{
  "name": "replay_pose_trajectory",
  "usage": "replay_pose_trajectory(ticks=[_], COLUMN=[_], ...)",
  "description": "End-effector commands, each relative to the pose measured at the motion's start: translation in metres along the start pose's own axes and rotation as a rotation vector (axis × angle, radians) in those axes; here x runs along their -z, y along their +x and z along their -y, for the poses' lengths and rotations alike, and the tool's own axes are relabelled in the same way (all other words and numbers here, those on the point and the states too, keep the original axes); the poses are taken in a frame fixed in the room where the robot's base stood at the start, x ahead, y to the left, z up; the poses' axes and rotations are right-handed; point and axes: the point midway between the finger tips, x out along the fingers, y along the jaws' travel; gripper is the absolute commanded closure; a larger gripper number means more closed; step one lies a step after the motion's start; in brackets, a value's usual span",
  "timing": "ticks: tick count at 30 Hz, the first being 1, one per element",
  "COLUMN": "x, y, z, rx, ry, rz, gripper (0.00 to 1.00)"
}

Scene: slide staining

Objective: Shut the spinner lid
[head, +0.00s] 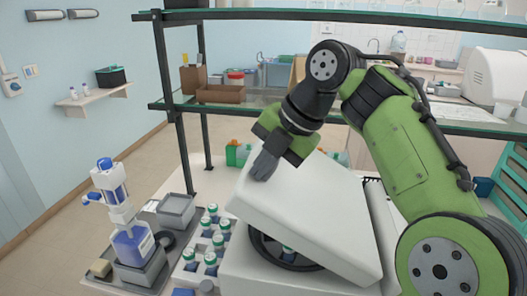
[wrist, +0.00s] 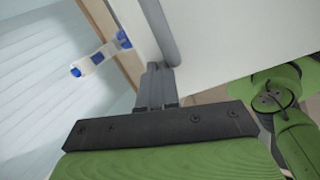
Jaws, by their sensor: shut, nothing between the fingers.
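The spinner (head: 245,278) is a white box at the front centre in the head view. Its white lid (head: 315,215) is tilted partly open, with a gap at the front showing the dark round rotor (head: 268,250) inside. My gripper (head: 262,168) is shut and empty, with its fingers at the upper left part of the lid's outer face. In the wrist view, the shut fingers (wrist: 155,82) point toward the lid's pale surface (wrist: 230,38), close to its edge. I cannot tell whether they touch it.
Several green-capped bottles (head: 213,240) stand in a rack left of the spinner. A blue and white dispenser bottle (head: 130,235) stands on a grey tray further left. A glass shelf (head: 215,104) on dark posts crosses behind my arm.

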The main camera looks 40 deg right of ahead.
Motion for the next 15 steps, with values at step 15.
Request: replay_pose_trajectory(ticks=[15], x=[0.006], y=[-0.12], z=[-0.046], rx=[-0.241], ry=[1.768], rz=[0.343], gripper=[0.6])
